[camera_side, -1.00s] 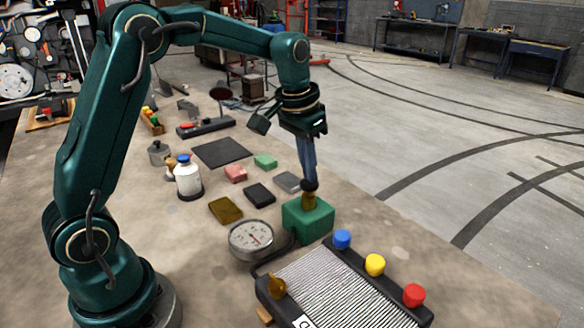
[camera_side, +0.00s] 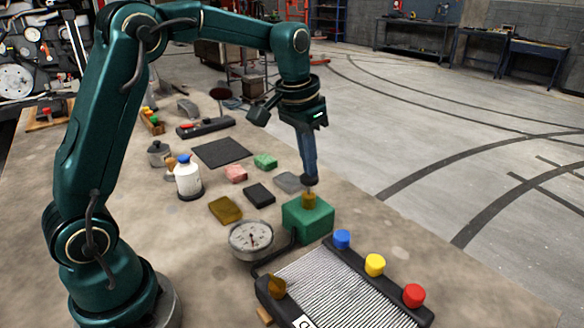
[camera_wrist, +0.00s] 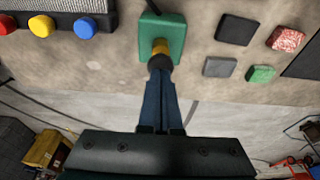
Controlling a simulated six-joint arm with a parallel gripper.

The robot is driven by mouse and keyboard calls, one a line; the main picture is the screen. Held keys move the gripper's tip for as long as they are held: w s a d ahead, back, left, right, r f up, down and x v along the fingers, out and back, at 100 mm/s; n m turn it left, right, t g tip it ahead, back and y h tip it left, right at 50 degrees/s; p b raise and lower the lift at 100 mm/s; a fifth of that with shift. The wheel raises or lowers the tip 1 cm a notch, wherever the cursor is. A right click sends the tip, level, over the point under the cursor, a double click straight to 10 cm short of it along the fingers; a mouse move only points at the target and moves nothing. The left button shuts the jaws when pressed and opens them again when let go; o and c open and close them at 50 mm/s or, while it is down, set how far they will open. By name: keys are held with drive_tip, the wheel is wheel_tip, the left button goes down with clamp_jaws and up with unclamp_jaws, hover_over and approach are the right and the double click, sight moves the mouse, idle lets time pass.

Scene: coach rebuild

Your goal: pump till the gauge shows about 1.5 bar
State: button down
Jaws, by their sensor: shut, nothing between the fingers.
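The green pump block (camera_side: 308,225) stands on the bench with a short yellow plunger (camera_side: 309,201) on top. The pump (camera_wrist: 174,28) and plunger (camera_wrist: 160,46) also show in the wrist view. My gripper (camera_side: 309,180) points down with its blue fingers shut and empty. Its dark tips (camera_wrist: 160,64) are right over the plunger; I cannot tell for certain whether they touch it. The round white-faced gauge (camera_side: 250,238) stands left of the pump. Its needle is visible, but the numbers are too small to read.
A ribbed panel (camera_side: 335,290) with blue (camera_side: 342,239), yellow (camera_side: 375,264) and red (camera_side: 414,295) knobs lies in front of the pump. Several small blocks, a dark mat (camera_side: 221,153) and a white bottle (camera_side: 188,178) stand behind. A dark hose runs near the gauge.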

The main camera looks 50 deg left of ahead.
drive_tip(key=shift+r, duration=0.1)
idle(0.4)
drive_tip(key=shift+r, duration=0.9)
drive_tip(key=shift+f, duration=2.05)
drive_tip(key=shift+r, duration=2.05)
